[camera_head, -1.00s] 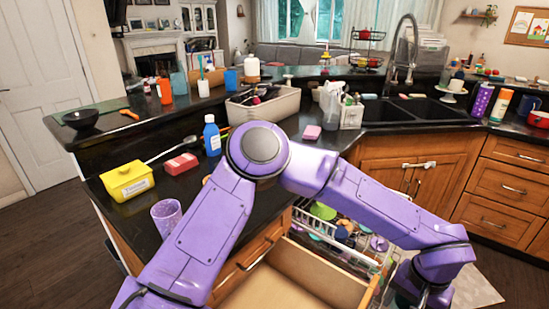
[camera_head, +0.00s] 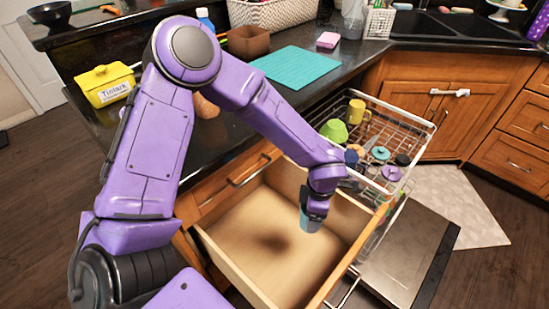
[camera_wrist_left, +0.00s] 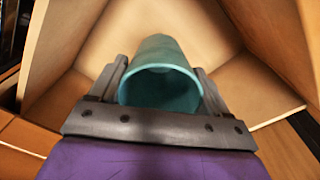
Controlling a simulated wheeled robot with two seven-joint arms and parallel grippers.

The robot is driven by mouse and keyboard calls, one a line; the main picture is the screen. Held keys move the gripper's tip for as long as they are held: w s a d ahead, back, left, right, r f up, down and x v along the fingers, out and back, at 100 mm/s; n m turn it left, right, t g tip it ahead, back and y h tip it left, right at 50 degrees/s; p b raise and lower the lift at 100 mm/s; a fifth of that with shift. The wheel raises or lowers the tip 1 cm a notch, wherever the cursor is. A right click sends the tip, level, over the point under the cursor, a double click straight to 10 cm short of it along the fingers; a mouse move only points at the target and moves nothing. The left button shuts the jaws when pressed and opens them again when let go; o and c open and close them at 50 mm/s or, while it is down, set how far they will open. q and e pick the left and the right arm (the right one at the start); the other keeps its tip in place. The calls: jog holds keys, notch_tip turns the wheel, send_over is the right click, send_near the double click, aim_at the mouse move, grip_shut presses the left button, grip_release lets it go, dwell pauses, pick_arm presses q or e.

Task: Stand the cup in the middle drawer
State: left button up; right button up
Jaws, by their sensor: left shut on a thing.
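The teal cup (camera_head: 310,222) is held by my left gripper (camera_head: 315,206), which points down into an open wooden drawer (camera_head: 245,215). In the left wrist view the cup (camera_wrist_left: 165,75) sits between the two fingers (camera_wrist_left: 160,95) of the shut gripper, its open mouth facing the camera. The cup looks about upright, inside the drawer's outline. A dark shadow lies on the drawer floor to its left. I cannot tell whether its base touches the floor. The drawer holds nothing else that I can see. My right gripper is not in view.
A pulled-out dishwasher rack (camera_head: 400,115) with dishes stands just right of the drawer, its open door (camera_head: 410,265) beside it. The counter behind carries a yellow tin (camera_head: 105,84), a teal mat (camera_head: 295,66) and a brown box (camera_head: 248,42).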

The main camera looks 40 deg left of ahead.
pick_arm(q)
jog(key=s+a+f+n+b, duration=0.2)
jog(key=a+f+n+b, duration=0.1)
jog(key=f+n, duration=0.3)
jog(key=s+a+f+n+b, duration=0.2)
jog(key=a+f+n, duration=0.15)
jog(key=n, duration=0.55)
jog(key=b, duration=0.2)
send_over(282, 252)
jog(key=shift+n, duration=0.4)
notch_tip(282, 252, down, 10)
jog(key=shift+w+f, duration=0.1)
jog(key=shift+f, duration=0.1)
jog(key=shift+f+b, duration=0.2)
jog(key=shift+b, duration=0.2)
jog(key=o, duration=1)
jog(key=shift+r, duration=0.2)
